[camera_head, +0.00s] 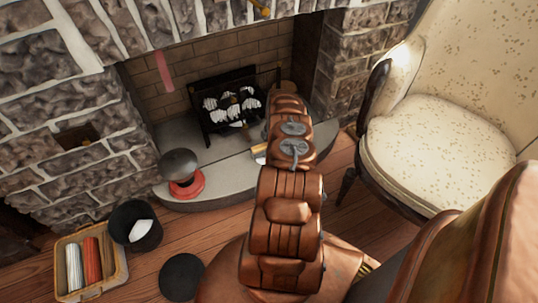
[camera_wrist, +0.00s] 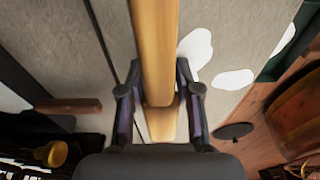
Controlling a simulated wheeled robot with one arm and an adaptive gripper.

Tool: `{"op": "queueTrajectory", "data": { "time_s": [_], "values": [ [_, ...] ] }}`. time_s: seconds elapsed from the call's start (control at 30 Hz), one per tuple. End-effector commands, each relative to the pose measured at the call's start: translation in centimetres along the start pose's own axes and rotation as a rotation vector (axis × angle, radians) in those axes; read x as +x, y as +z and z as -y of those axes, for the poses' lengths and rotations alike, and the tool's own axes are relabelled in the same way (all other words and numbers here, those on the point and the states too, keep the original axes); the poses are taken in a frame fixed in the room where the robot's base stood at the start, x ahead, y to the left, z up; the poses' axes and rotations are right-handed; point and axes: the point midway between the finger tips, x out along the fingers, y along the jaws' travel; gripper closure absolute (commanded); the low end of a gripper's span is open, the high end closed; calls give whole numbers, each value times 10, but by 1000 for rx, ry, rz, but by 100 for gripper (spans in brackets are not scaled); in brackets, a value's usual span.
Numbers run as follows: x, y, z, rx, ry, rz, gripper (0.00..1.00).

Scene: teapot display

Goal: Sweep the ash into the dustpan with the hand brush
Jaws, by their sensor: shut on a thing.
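In the wrist view, my gripper (camera_wrist: 160,95) is shut on a long tan wooden handle (camera_wrist: 155,45), which I take to be the hand brush's. The brush's bristles cannot be made out. White flat patches that look like ash (camera_wrist: 232,80) lie on the grey stone hearth (camera_wrist: 70,40), right of the handle. A dark green edge (camera_wrist: 278,66) shows at the right; I cannot tell if it is the dustpan. In the head view, my arm hides the gripper and much of the hearth (camera_head: 190,200). A small yellowish piece (camera_head: 259,149) shows beside the arm.
The fireplace grate (camera_head: 235,105) with white-and-black lumps stands behind the hearth. A dark-topped red object (camera_head: 181,175) stands on the hearth's left end. A black bucket (camera_head: 134,238), a basket (camera_head: 68,245) and a black disc (camera_head: 181,277) are on the wooden floor. A cream armchair (camera_head: 430,150) stands right.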

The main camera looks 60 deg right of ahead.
Motion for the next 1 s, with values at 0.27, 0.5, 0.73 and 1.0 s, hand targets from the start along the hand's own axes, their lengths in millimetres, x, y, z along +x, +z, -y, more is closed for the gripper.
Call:
{"op": "queueTrajectory", "data": {
  "time_s": [0.27,0.5,0.73,1.0],
  "values": [
    [8,11,-21,0,0,0,100],
    [7,17,-36,-2,3,2,100],
    [4,19,-40,-1,-2,0,100],
    [3,19,-40,0,-2,0,100]
  ]
}}
